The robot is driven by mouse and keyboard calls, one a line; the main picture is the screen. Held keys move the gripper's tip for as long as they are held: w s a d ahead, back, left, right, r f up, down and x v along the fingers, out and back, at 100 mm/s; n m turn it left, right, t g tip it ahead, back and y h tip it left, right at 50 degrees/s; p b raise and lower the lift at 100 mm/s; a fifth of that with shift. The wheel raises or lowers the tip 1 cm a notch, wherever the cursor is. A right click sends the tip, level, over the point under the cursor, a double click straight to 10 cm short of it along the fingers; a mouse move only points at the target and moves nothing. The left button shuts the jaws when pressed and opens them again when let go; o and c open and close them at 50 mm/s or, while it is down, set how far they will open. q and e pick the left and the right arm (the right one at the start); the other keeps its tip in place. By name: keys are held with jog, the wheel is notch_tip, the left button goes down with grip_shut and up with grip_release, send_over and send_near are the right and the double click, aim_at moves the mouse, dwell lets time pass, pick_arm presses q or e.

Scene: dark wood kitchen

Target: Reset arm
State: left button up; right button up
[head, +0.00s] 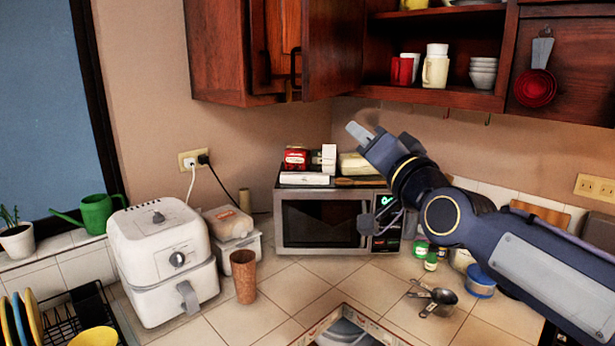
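My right arm comes in from the right edge and reaches up and to the left. Its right gripper (359,133) is raised in front of the open cupboard's lower edge, above the microwave in the picture. The pale fingertips point up and left and overlap from this side, so I cannot tell whether they are open or shut. Nothing is seen held at the tips. My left gripper is not in view.
The wall cupboard (225,50) has an open door (333,50) close to my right gripper. The microwave (320,222) bears several packages. A white air fryer (163,260) and brown cup (243,277) stand left. Measuring spoons (437,298) lie beneath my arm.

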jog(key=s+d+f+n+g+h, duration=0.1)
jog(key=s+d+f+g, duration=0.2)
jog(key=f, duration=0.4)
jog(key=s+d+f+g+h, duration=0.1)
jog(key=s+d+f+g, duration=0.15)
jog(key=s+f, duration=0.4)
jog(key=s+d+f+n+g+h, duration=0.1)
jog(key=s+d+f, duration=0.3)
jog(key=f, duration=0.4)
jog(key=s+d+f+g+h+b, duration=0.1)
jog(key=s+f+g, duration=0.5)
jog(key=s+f, duration=1.1)
jog(key=shift+s+d+g, duration=0.15)
jog(key=shift+s+g, duration=0.05)
jog(key=shift+g, duration=0.15)
